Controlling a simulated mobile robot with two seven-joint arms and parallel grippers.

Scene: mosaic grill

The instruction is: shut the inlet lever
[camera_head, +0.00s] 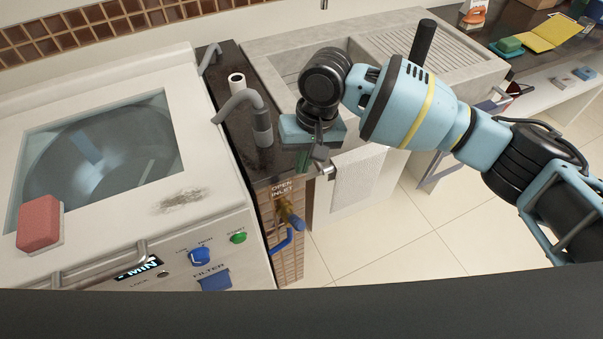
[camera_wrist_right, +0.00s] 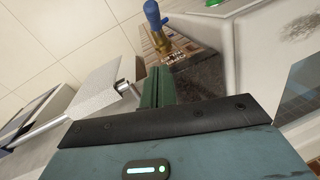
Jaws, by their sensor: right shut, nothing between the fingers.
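The inlet lever is a blue handle (camera_head: 281,244) on a brass valve (camera_head: 288,212), low on the tiled front between the washing machine and the sink. An "OPEN INLET" label (camera_head: 281,188) sits just above it. In the right wrist view the blue lever (camera_wrist_right: 152,14) and brass valve (camera_wrist_right: 161,41) show beyond the fingertips. My right gripper (camera_head: 304,163) points down above and slightly right of the valve, apart from the lever. Its green fingers (camera_wrist_right: 157,87) are shut and empty. My left gripper is not in view.
A towel (camera_head: 357,182) hangs on a metal rail (camera_head: 327,171) close to my right gripper. A grey bent pipe (camera_head: 244,102) stands on the dark counter behind. The washing machine (camera_head: 185,211) is at left, the sink (camera_head: 290,62) behind. Floor (camera_head: 420,235) is clear at right.

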